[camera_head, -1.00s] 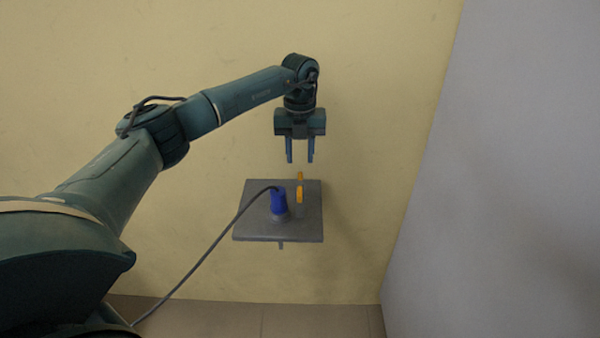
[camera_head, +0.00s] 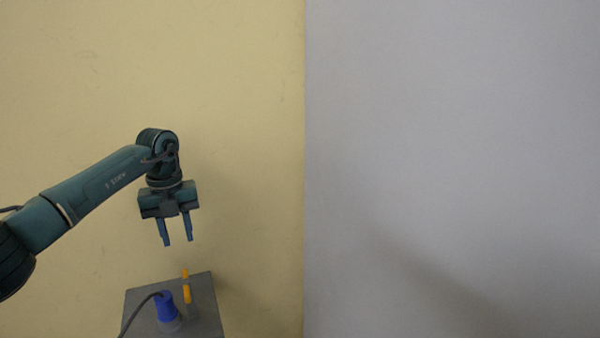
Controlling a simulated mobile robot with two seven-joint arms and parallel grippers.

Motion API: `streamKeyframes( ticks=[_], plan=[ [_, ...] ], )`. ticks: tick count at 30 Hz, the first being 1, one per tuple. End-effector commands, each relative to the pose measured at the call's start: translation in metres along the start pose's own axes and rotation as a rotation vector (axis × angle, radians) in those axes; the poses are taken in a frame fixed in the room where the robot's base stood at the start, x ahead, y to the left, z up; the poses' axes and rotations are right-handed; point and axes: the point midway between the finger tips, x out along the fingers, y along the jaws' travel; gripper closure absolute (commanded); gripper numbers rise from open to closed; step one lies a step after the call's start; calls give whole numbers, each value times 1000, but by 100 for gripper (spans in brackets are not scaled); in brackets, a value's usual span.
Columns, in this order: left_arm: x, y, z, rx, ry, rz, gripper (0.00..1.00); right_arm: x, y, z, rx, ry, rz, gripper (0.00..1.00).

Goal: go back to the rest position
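My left gripper (camera_head: 176,242) is in the lower left of the head view. Its two fingers point down with a gap between them, and nothing is held. Below it is a grey socket box (camera_head: 207,314) at the bottom edge, partly cut off by the frame. A blue plug (camera_head: 166,307) with a dark cable (camera_head: 134,314) sits on the box's face. An orange lever-like part (camera_head: 186,291) stands beside the plug, below the fingertips and apart from them. My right gripper is not in view.
A yellow wall (camera_head: 80,80) is behind the arm and the box. A plain grey wall (camera_head: 450,150) fills the right half of the view. The space around the gripper's right side looks free.

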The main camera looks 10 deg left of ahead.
Motion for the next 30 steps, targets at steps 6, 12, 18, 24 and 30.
streamKeyframes(
  ticks=[6,12,18,24,30],
  plan=[
    [64,-74,-55,180,127,-235,66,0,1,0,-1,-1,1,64],
    [116,-169,-164,299,343,-697,66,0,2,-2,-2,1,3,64],
    [110,-228,-261,119,550,-1235,66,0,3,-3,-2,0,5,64],
    [98,-230,-283,-382,648,-1608,66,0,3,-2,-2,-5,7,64],
    [137,-179,-273,-1068,630,-1680,66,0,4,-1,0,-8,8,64]
  ],
)
